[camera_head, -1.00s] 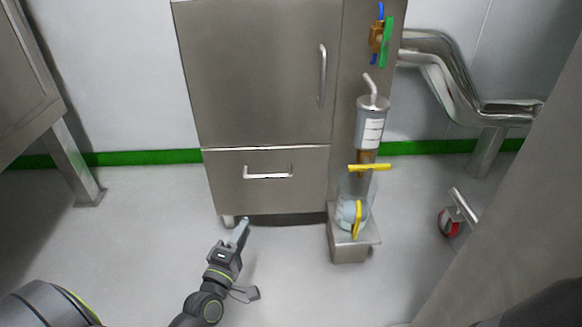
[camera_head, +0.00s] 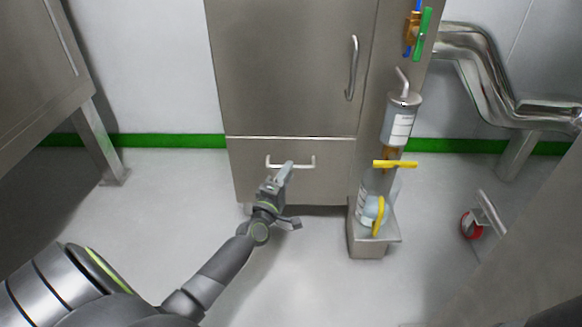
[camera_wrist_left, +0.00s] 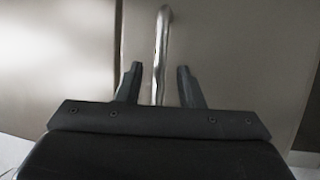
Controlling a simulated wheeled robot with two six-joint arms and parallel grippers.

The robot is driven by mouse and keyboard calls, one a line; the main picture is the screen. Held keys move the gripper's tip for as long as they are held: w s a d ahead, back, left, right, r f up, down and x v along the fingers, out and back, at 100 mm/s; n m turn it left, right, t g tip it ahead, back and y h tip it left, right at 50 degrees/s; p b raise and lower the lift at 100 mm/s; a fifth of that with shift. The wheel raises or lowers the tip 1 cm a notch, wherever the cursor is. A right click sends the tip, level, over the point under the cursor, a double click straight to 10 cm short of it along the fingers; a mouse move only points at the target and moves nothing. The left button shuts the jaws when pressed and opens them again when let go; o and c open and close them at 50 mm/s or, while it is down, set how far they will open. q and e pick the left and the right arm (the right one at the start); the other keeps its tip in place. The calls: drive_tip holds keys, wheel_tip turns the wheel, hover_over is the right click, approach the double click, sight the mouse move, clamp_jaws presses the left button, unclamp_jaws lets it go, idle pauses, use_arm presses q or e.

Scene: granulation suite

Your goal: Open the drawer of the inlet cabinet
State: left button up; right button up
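The inlet cabinet (camera_head: 285,75) is a grey steel cabinet with a door above and a drawer (camera_head: 328,184) below. The drawer front is flush with the cabinet, so the drawer is shut. Its silver bar handle (camera_head: 305,166) lies horizontally across the drawer's upper part. My left gripper (camera_head: 287,167) is in front of the handle and hides part of it. In the left wrist view, the gripper (camera_wrist_left: 159,73) is open, and the handle (camera_wrist_left: 161,40) shows between its two fingers, with a gap on each side. Whether the fingers reach past the bar is unclear. My right gripper is not in view.
The door has a vertical handle (camera_head: 351,68). Right of the drawer, a bottle with yellow handles (camera_head: 374,212) stands on a small steel ledge (camera_head: 370,246). A steel table (camera_head: 95,135) stands at left, and a caster (camera_head: 471,225) at right.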

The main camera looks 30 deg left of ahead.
sight(292, 141)
use_arm(q)
drive_tip(key=shift+x, duration=1.6)
clamp_jaws()
